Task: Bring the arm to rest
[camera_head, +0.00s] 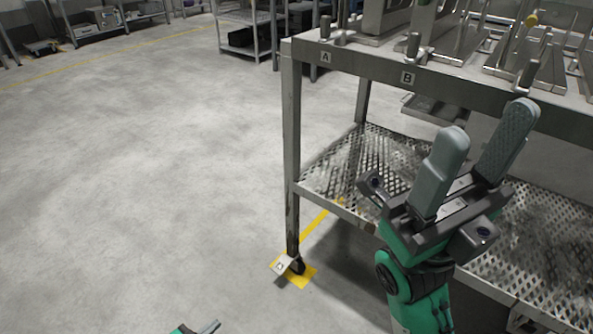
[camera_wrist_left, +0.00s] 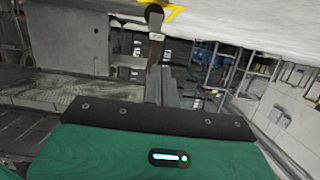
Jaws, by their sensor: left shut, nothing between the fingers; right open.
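My left gripper (camera_head: 208,326) shows only as a small tip at the bottom edge of the head view, low over the floor. In the left wrist view its fingers (camera_wrist_left: 161,86) are together, with nothing between them. My right gripper (camera_head: 487,128) is at the right of the head view, fingers pointing up and spread apart, with nothing between them. It appears in front of the steel rack (camera_head: 291,150), overlapping its mesh shelf in the picture. I cannot tell whether it touches the rack. Most of my left arm is out of the head view.
The rack's top, marked A and B, carries metal fixtures (camera_head: 413,46). Its near leg stands on yellow floor tape (camera_head: 301,279). The open floor (camera_head: 130,180) at left is clear. Shelves (camera_head: 247,40) stand at the back.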

